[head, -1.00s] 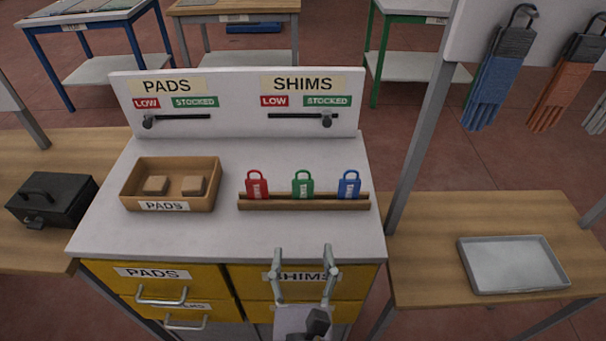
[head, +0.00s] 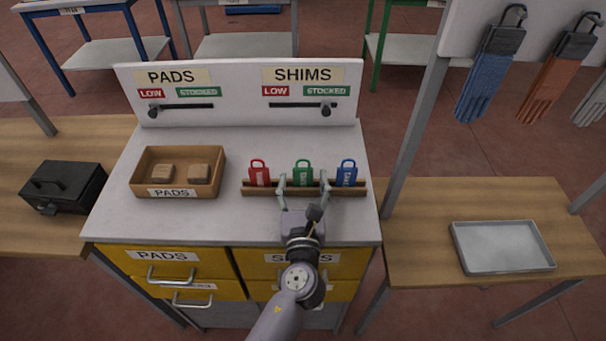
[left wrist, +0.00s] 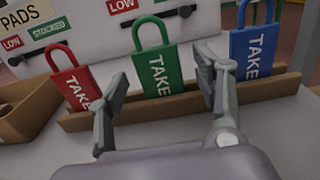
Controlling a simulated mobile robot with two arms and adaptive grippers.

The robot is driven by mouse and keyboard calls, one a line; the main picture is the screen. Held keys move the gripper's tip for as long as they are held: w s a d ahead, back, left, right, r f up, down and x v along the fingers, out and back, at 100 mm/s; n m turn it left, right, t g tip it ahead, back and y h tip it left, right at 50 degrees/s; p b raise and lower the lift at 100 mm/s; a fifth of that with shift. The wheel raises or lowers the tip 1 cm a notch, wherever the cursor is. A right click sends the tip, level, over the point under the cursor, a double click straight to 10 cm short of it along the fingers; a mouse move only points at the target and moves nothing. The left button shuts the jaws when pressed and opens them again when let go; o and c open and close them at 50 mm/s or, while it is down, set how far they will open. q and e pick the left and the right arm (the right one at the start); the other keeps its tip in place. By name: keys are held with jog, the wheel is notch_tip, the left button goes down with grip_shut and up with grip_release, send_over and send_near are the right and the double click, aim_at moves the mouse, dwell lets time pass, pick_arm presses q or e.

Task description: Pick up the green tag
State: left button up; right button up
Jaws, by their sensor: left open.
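The green tag (head: 303,173) stands upright in a wooden rack (head: 333,191), between a red tag (head: 259,174) and a blue tag (head: 347,173). My left gripper (head: 303,182) is open just in front of the rack, with one finger on each side of the green tag in the picture. In the left wrist view the green tag (left wrist: 158,62) shows beyond and between the spread fingers, its white lettering facing me. The fingers do not appear to hold it. My right gripper is not in view.
A wooden box (head: 147,188) labelled PADS holds two brown blocks on the left of the white top. Behind is an upright panel (head: 240,90) with two sliders. A grey tray (head: 502,247) lies on the right table, a black case (head: 64,187) on the left one.

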pick_arm(q)
jog(key=shift+w, duration=1.15)
jog(key=shift+s, duration=0.1)
jog(key=c, duration=1)
